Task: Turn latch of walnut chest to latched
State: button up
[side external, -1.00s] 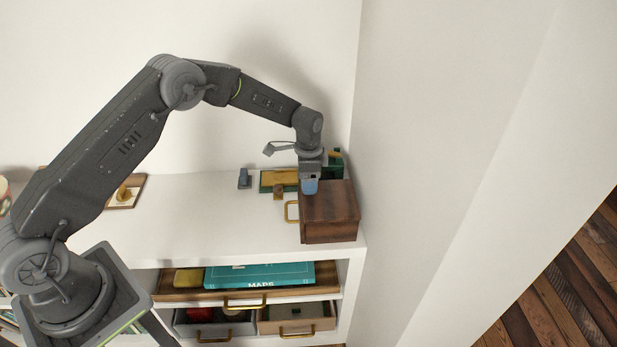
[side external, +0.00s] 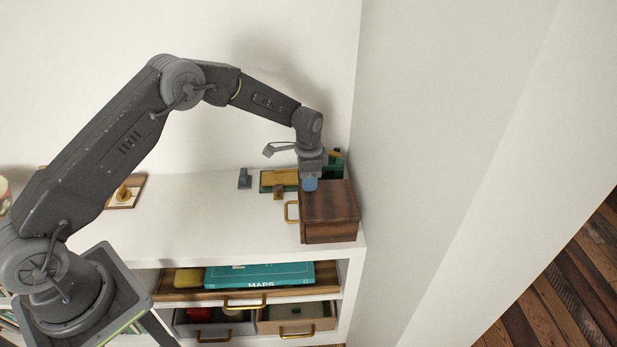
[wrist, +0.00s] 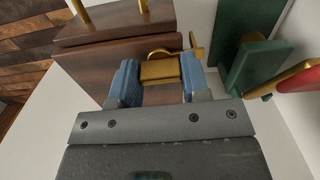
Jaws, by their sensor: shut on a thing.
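The walnut chest (side external: 330,218) stands at the right end of the white shelf top. It also fills the upper left of the wrist view (wrist: 100,62). A brass latch (wrist: 160,71) sits at its edge in the wrist view. My gripper (wrist: 160,78) has its two blue fingers on either side of the latch and is shut on it. In the side view, my gripper (side external: 310,184) points down at the chest's back edge and hides the latch there.
A green and brass object (side external: 280,180) stands close to the left of my gripper, and a green object (side external: 335,164) behind it. A small grey object (side external: 244,178) is farther left. The wall (side external: 400,150) is close on the right. The middle of the shelf top is clear.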

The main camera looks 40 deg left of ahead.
jog(key=n, duration=0.4)
jog(key=shift+n, duration=0.3)
jog(key=n, duration=0.9)
jog(key=shift+n, duration=1.8)
jog(key=o, duration=0.9)
jog(key=shift+r, duration=6.95)
